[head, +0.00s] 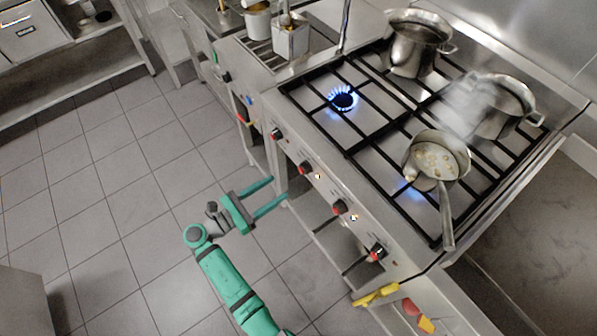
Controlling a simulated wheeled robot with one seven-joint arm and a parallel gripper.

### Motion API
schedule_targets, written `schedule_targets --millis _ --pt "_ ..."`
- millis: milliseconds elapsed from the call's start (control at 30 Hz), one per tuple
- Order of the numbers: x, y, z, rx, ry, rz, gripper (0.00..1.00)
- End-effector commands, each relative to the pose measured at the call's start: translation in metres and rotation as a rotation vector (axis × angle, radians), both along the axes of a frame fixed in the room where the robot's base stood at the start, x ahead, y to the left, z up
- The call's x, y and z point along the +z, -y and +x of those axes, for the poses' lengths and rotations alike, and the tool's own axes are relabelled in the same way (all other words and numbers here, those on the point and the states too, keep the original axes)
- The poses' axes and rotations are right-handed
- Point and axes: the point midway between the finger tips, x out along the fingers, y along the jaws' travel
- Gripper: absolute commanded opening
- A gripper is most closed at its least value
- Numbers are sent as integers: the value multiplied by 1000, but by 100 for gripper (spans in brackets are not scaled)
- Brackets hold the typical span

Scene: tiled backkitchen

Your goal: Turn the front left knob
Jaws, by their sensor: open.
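A row of several knobs with red marks runs along the stove's front panel. The leftmost knob (276,134) is at the upper end of the row, with a second knob (306,167) to its lower right. Two more, a third knob (339,206) and a fourth knob (377,252), follow down the panel. The left front burner (342,97) has a blue flame and no pot on it. My gripper (279,188) is open and empty, its two fingers pointing at the panel, left of and a little below the second knob. No contact with a knob shows.
A saucepan (435,155) with food sits over a lit burner, its handle reaching over the stove's front edge. A steaming pot (508,105) and another pot (415,45) stand at the back. Yellow-handled items (378,294) lie at the right. The tiled floor (120,190) is clear.

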Motion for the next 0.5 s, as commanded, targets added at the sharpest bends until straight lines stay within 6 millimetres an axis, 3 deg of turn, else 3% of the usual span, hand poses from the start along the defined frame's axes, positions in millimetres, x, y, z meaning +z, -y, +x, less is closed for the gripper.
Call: schedule_targets --millis 167,500 --pt "5 6 7 -10 1 -18 51" --pt "4 53 40 -10 0 -14 51"
